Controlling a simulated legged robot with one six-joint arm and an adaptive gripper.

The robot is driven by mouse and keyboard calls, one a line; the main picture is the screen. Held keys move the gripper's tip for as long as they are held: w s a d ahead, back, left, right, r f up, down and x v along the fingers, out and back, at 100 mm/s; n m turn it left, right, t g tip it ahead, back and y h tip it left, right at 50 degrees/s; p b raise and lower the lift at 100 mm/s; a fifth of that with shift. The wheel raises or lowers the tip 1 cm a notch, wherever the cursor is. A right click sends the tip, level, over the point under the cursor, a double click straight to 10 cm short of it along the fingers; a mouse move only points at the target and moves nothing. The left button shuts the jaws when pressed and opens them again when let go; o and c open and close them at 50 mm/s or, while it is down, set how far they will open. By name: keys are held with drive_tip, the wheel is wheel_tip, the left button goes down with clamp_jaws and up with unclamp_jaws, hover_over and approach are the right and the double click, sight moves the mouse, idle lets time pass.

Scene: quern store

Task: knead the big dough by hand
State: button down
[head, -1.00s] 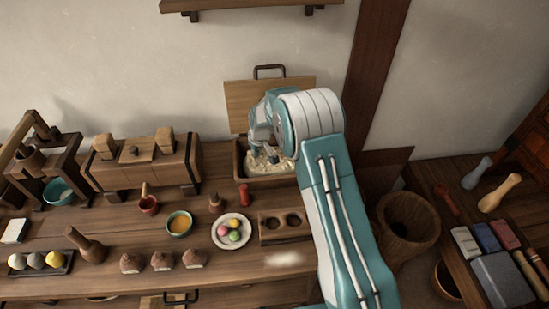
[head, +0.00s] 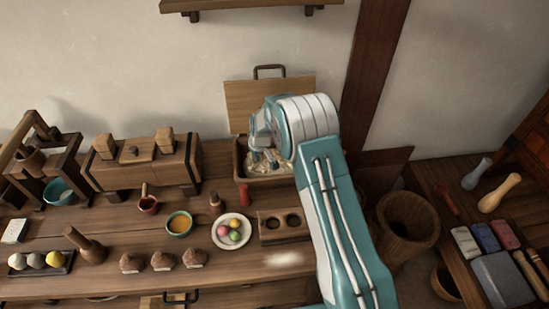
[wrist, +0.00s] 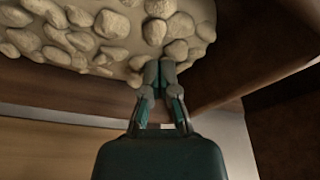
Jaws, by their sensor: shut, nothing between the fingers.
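The big dough looks like a pale, lumpy mass (head: 285,168) inside an open wooden box (head: 268,179) at the back of the table. In the wrist view the dough (wrist: 95,35) shows as many rounded beige lumps across the top. My gripper (head: 263,162) reaches down into the box from above. Its fingers (wrist: 160,72) are shut together with nothing between them, with the tips at the near edge of the lumps. I cannot tell whether they touch the dough. My wrist and arm hide the right part of the box.
The box's lid (head: 240,105) stands upright behind it. A wooden barrel (head: 402,240) stands to the right of my arm.

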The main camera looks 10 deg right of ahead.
drive_tip(key=shift+w+v, duration=0.25)
drive_tip(key=shift+v, duration=1)
drive_tip(key=shift+a+r, duration=0.15)
drive_tip(key=shift+r, duration=0.05)
drive_tip(key=v, duration=0.3)
drive_tip(key=w+v, duration=0.1)
drive_tip(key=v, duration=0.1)
drive_tip(key=shift+a+r, duration=0.3)
drive_tip(key=shift+r, duration=0.2)
drive_tip(key=shift+w+d, duration=0.1)
drive_tip(key=shift+d, duration=0.05)
